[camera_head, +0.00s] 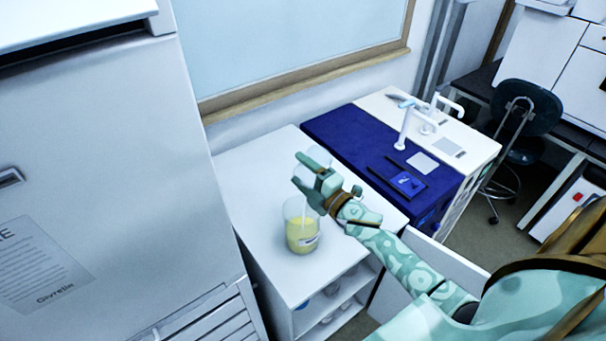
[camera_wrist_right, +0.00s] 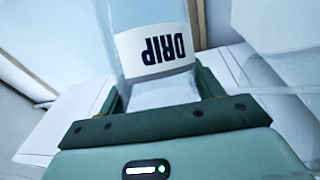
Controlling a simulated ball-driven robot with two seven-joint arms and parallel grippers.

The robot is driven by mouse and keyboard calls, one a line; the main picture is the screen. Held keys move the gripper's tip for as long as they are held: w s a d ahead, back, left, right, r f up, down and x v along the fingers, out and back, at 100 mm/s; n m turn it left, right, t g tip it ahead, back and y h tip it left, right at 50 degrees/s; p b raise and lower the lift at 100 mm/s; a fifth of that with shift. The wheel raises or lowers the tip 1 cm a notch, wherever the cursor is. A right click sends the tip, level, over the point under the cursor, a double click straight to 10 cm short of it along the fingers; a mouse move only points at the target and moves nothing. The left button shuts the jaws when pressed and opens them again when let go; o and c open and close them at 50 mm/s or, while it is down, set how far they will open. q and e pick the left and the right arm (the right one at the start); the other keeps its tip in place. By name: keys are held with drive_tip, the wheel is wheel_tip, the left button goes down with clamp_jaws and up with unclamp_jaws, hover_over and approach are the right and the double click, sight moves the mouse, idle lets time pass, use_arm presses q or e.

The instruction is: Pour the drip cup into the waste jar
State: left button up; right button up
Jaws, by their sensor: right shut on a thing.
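The waste jar (camera_head: 301,236), clear with yellow liquid in its lower part and a small label, stands upright on the white counter. My right gripper (camera_head: 309,172) is shut on the drip cup (camera_head: 318,155), a clear cup, just above the jar. In the right wrist view the drip cup (camera_wrist_right: 152,50) sits between the fingers of the gripper (camera_wrist_right: 160,98), its DRIP label upside down. A thin pale streak shows below the gripper at the jar's mouth; I cannot tell whether it is liquid. The cup's exact tilt is hard to tell. My left gripper is not in view.
The white counter (camera_head: 258,185) is clear around the jar. To its right a blue mat (camera_head: 345,135) holds dark pens and a small card, beside a white tap-like fixture (camera_head: 405,125). A large grey cabinet (camera_head: 95,150) stands close on the left.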

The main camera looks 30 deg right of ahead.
drive_tip(key=shift+f, duration=0.15)
drive_tip(key=shift+a+n, duration=0.1)
drive_tip(key=shift+n, duration=0.2)
drive_tip(key=shift+s+a+n+t+b, duration=0.1)
drive_tip(key=shift+n+t+b, duration=0.25)
drive_tip(key=shift+b, duration=0.55)
drive_tip(key=shift+r, duration=0.2)
